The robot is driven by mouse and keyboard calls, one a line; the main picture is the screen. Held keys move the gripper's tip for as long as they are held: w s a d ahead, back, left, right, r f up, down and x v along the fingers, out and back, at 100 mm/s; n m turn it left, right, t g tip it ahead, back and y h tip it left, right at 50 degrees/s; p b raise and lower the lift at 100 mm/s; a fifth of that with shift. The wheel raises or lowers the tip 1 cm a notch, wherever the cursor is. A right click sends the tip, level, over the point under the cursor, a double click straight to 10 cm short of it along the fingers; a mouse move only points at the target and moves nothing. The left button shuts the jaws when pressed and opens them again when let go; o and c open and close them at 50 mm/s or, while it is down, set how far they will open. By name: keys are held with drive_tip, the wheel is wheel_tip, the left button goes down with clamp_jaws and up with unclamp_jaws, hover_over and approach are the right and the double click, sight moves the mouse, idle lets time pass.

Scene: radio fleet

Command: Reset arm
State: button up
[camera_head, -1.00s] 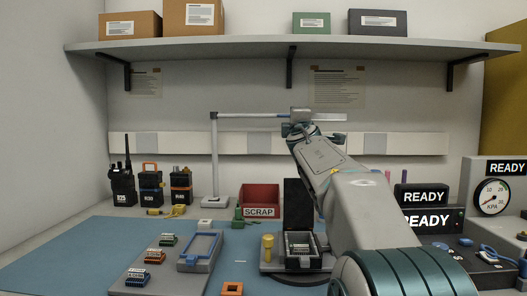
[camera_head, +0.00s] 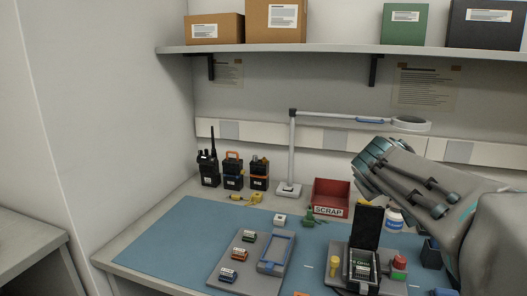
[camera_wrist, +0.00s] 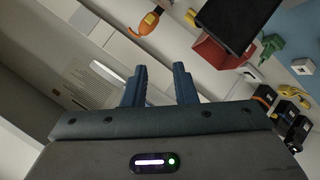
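My gripper (camera_wrist: 159,78) shows in the wrist view with two blue fingers apart and nothing between them. In the head view my arm reaches in from the right, above the bench, and its fingers cannot be made out there. Below the arm stands a grey test fixture with its black lid (camera_head: 367,227) raised. The red SCRAP bin (camera_head: 331,198) stands to its left and behind; it also shows in the wrist view (camera_wrist: 218,53). No object is held by my gripper.
Several radios, one with an antenna (camera_head: 209,168), stand at the back left. A lamp (camera_head: 292,150) arches over the bench. A grey tray (camera_head: 227,273) with small connectors and a blue frame (camera_head: 276,253) lie on the blue mat (camera_head: 165,247). A shelf with boxes hangs above.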

drive_tip(key=s+a+f+m+g+y+p, duration=0.1)
drive_tip(key=s+a+f+g+y+p, duration=0.1)
drive_tip(key=s+a+p, duration=0.2)
drive_tip(key=s+a+f+m+g+y+p, duration=0.1)
drive_tip(key=s+a+g+y+p, duration=0.1)
drive_tip(key=s, duration=0.8)
drive_tip(key=s+a+f+m+g+y+p, duration=0.1)
drive_tip(key=s+a+f+g+y+p, duration=0.1)
drive_tip(key=s+a+p, duration=0.4)
drive_tip(key=shift+s+f+g+p, duration=0.3)
drive_tip(key=shift+s+g+p, duration=0.4)
drive_tip(key=shift+s, duration=0.15)
